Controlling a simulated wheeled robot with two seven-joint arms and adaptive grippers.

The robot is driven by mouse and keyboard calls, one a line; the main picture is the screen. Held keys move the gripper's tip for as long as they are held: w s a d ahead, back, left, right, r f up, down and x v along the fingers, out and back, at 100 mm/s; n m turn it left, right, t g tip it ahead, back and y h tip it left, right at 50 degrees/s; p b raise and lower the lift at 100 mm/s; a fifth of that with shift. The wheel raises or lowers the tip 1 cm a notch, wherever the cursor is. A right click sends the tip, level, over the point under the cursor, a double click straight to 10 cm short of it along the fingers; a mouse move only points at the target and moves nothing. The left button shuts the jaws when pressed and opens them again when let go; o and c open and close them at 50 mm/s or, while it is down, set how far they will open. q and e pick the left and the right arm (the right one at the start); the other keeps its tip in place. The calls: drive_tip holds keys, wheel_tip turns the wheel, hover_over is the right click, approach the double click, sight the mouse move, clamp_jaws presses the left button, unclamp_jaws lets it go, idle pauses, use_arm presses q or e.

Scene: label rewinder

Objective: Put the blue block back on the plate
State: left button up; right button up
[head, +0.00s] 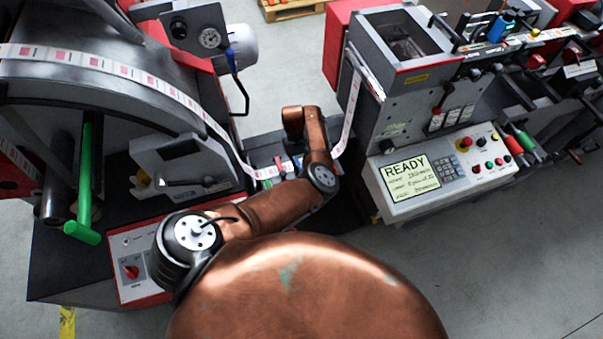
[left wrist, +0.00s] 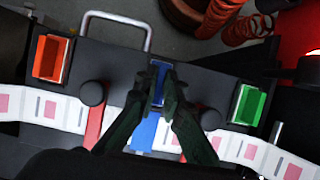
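In the left wrist view the dark fingers of my left gripper (left wrist: 158,76) converge on a narrow blue block (left wrist: 158,84), one finger on each side and seemingly touching it. The fingers hide much of the block, and I cannot tell whether it rests on the plate or is just above it. The black plate (left wrist: 205,68) lies below, with an orange-red block (left wrist: 50,58) at its left and a green block (left wrist: 249,104) at its right. In the head view my arm hides most of this area. My right gripper is not in view.
A printed label web (left wrist: 60,112) crosses the plate, beside round dark posts (left wrist: 92,93). A metal handle (left wrist: 117,18) stands at the plate's far edge. In the head view the control panel (head: 440,172) showing READY is at right and a large reel (head: 60,85) at left.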

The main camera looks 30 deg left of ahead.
use_arm(q)
drive_tip(key=o, duration=0.4)
drive_tip(key=v, duration=1.2)
